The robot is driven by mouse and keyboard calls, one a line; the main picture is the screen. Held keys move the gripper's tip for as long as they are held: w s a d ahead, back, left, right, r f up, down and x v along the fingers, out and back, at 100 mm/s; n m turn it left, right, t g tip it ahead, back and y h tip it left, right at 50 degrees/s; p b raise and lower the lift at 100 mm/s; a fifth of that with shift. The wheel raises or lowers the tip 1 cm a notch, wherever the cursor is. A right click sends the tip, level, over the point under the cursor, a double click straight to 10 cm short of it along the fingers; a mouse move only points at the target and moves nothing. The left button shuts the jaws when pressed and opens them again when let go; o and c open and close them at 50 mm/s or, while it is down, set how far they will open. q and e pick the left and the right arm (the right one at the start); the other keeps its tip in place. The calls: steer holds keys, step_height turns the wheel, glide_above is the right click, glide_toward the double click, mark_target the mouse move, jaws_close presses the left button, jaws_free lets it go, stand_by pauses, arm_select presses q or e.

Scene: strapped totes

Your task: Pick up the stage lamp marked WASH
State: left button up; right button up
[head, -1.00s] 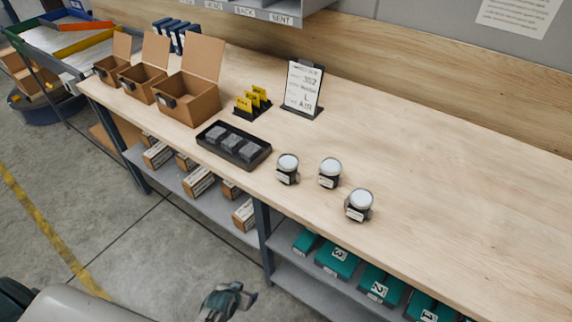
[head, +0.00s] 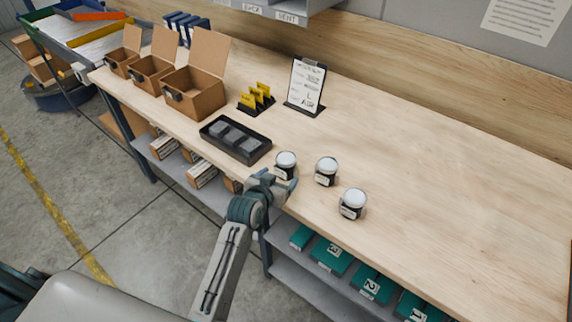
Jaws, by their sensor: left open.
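Three small dark lamps with round white tops and pale front labels stand on the wooden bench: a left one (head: 286,160), a middle one (head: 326,171) and a right one (head: 353,203). Their labels are too small to read, so I cannot tell which is marked WASH. My left gripper (head: 281,182) is open at the bench's front edge, just in front of the left lamp, and hides its lower part. I cannot tell whether they touch. My right gripper is out of view.
A black tray (head: 206,131) with grey blocks lies left of the lamps. Behind are yellow cards (head: 257,97) and a clipboard stand (head: 305,85); open cardboard boxes (head: 195,94) stand at left. The bench (head: 450,190) is clear to the right. Teal boxes (head: 331,255) sit on the shelf below.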

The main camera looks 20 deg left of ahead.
mark_target(282, 173)
arm_select(q)
steer(key=shift+w+f, duration=0.2)
steer(key=shift+w, duration=0.3)
steer(key=shift+w+p, duration=0.35)
steer(key=shift+p, duration=0.05)
steer(key=p+x, duration=0.1)
steer(key=x, duration=0.2)
steer(key=shift+d, duration=0.1)
steer(key=shift+w+f+p, duration=0.35)
steer(key=shift+w, duration=0.2)
steer(key=c, duration=1.1)
steer(key=shift+c, duration=0.7)
steer(key=shift+r, duration=0.1)
